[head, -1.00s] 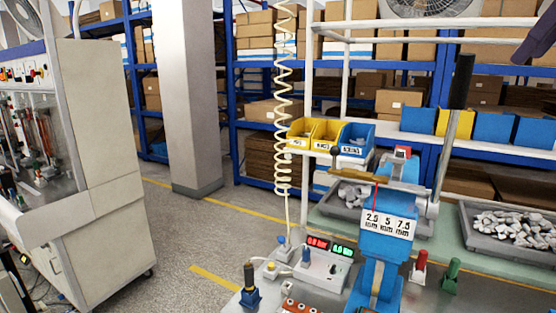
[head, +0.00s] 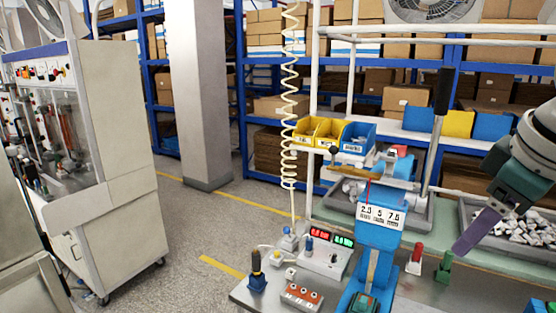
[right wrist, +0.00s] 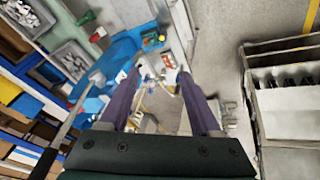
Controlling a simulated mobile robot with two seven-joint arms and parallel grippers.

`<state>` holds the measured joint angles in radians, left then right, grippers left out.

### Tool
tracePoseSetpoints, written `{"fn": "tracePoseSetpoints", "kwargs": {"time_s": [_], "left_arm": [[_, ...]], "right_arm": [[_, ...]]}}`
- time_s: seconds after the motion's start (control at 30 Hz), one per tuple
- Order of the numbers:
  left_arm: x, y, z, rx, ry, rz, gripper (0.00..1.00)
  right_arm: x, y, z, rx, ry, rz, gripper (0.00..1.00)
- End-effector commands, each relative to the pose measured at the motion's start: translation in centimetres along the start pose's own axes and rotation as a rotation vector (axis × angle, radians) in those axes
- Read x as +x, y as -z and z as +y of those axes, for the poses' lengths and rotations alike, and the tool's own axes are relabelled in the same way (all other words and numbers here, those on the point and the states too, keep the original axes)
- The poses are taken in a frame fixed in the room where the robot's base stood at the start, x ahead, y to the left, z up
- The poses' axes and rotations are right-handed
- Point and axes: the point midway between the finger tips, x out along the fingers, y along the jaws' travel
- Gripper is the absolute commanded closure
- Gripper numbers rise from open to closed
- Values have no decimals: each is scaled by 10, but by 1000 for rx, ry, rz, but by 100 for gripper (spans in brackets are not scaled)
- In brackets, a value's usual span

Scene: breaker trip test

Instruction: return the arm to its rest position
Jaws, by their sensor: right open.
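My right arm enters the head view at the right edge, with a dark green wrist (head: 520,168) and a purple finger pointing down and left. My right gripper (head: 464,246) is to the right of the blue test stand (head: 377,236) and appears in front of the grey tray of pale parts. In the right wrist view, the two purple fingers of the gripper (right wrist: 159,74) are spread apart with nothing held between them. My left gripper is not in view.
A bench (head: 420,290) carries the stand, a meter box with lit displays (head: 325,254), and red (head: 415,258) and green (head: 444,267) posts. A coiled cable (head: 289,100) hangs behind. A tall machine (head: 110,150) stands left, with open floor between.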

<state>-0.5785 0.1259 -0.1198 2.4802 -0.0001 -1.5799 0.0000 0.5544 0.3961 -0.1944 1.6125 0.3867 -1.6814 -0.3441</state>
Motion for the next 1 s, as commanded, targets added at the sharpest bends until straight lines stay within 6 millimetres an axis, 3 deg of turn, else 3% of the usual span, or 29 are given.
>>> {"fn": "tracePoseSetpoints", "kwargs": {"time_s": [0.03,0.17,0.3,0.4,0.6,1.0], "left_arm": [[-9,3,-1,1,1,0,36],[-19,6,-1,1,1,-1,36],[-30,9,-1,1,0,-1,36],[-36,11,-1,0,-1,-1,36],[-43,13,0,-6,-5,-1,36],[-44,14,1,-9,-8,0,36]], "right_arm": [[5,-16,-27,3,21,-13,36],[10,-57,-85,52,51,-25,36],[-6,-104,-139,144,81,-37,36],[-25,-133,-165,222,91,-50,36],[-58,-169,-189,341,85,-71,36],[-65,-176,-192,369,80,-77,36]]}}
